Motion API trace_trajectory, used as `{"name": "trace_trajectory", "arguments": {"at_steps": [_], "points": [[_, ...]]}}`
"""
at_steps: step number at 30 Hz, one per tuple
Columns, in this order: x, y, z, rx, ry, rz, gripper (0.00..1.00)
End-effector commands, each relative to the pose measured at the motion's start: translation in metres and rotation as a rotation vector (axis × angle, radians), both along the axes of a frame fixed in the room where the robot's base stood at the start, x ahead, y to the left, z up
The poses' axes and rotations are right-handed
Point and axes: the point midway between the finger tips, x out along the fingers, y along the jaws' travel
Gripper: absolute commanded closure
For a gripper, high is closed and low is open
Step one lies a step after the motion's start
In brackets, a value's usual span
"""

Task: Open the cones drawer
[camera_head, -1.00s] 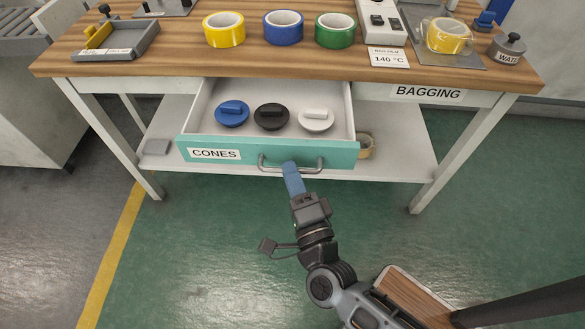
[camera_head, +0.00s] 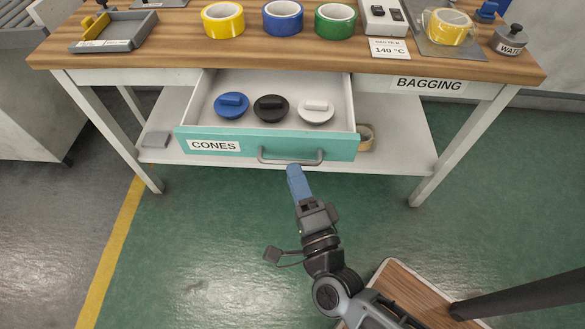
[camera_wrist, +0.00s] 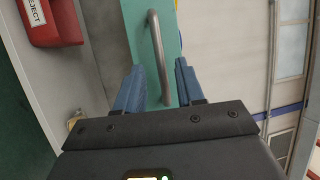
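The cones drawer (camera_head: 180,141) has a teal front with a "CONES" label and stands pulled out of the table. Inside lie a blue cone (camera_head: 231,105), a black cone (camera_head: 271,108) and a white cone (camera_head: 316,111). Its grey bar handle (camera_head: 291,160) is on the front. My gripper (camera_head: 294,171) is just in front of the handle, apart from it. In the wrist view the two blue fingers (camera_wrist: 157,85) are spread, with the handle (camera_wrist: 159,50) showing ahead between them, and nothing is held.
The wooden tabletop (camera_head: 170,55) holds yellow, blue and green tape rolls, a tray and a heater box. A lower shelf (camera_head: 405,150) lies under the drawer. A red reject bin (camera_wrist: 55,22) shows in the wrist view. The green floor in front is clear.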

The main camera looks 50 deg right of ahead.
Motion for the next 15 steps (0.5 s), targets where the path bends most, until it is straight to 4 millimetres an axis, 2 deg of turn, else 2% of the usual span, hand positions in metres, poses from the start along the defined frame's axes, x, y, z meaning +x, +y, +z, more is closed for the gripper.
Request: {"name": "trace_trajectory", "arguments": {"at_steps": [6,15], "points": [[-0.03,0.018,-0.007,0.001,0.002,0.002,0.62],[-0.043,0.024,-0.009,0.0,0.0,0.001,0.62]]}}
